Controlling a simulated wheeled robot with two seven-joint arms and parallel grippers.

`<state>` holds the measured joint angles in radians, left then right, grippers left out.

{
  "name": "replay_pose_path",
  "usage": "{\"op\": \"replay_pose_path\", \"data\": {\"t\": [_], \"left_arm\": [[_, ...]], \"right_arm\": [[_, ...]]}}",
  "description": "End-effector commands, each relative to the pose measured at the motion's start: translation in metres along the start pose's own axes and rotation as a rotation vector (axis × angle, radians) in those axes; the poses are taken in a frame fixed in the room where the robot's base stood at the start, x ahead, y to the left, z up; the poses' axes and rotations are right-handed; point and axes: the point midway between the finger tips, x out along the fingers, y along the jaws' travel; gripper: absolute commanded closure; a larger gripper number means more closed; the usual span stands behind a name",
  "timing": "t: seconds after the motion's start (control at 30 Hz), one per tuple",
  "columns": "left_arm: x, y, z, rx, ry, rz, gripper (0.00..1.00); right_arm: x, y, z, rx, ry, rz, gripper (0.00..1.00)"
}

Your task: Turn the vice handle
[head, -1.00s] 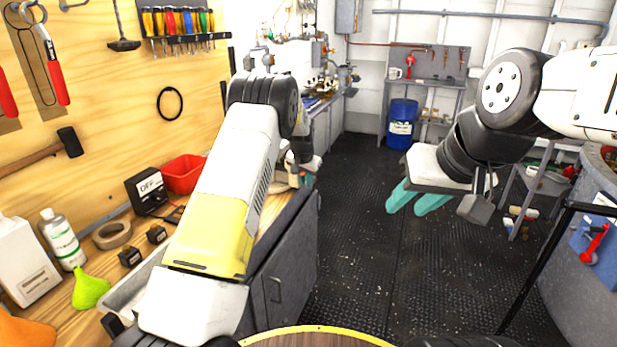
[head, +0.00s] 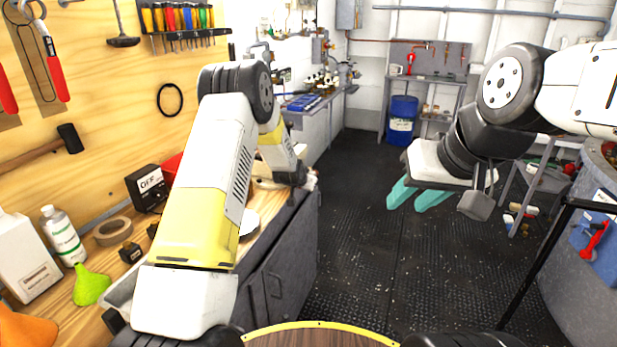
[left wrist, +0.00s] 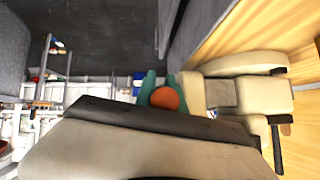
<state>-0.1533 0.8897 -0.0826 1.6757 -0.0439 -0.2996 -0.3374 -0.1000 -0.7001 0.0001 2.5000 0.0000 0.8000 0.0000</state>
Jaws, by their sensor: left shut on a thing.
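The beige vice (left wrist: 262,96) is at the right of the left wrist view. An orange round knob (left wrist: 165,100), which looks like the end of the vice handle, shows between the teal fingers of my left gripper (left wrist: 159,90). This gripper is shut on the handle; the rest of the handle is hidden. In the head view my left arm covers most of the vice and the left fingers. My right gripper (head: 421,196) hangs over the floor at the right, its two teal fingers apart, with nothing between them.
The wooden bench holds a black OFF box (head: 147,187), a tape roll (head: 112,231), a white bottle (head: 62,237) and a green funnel (head: 91,286). A blue drum (head: 402,121) stands at the back. The dark floor between is clear.

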Motion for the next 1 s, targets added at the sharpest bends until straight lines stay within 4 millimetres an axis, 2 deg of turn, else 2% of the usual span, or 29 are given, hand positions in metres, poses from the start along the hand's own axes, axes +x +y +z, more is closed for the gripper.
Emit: {"op": "replay_pose_path", "data": {"t": [0.03,0.33,0.8,0.83,0.9,1.0], "left_arm": [[0.0016,-0.0004,0.0054,-0.006,0.018,-0.005,1.00],[0.0059,0.0003,0.0083,-0.013,0.116,-0.022,1.00],[0.0068,0.0000,0.0089,-0.014,0.128,-0.025,1.00],[0.0068,0.0000,0.0090,-0.014,0.128,-0.025,0.81],[0.0068,0.0002,0.0087,-0.014,0.129,-0.025,0.67],[0.0066,0.0005,0.0079,-0.014,0.130,-0.025,0.65]], "right_arm": [[0.0000,0.0000,0.0000,0.000,0.000,0.000,0.64],[0.0000,0.0000,0.0000,0.000,0.000,0.000,0.64],[0.0000,0.0000,0.0000,0.000,0.000,0.000,0.64],[0.0000,0.0000,0.0000,0.000,0.000,0.000,0.64],[0.0000,0.0000,0.0000,0.000,0.000,0.000,0.64],[0.0000,0.0000,0.0000,0.000,0.000,0.000,0.64]]}}
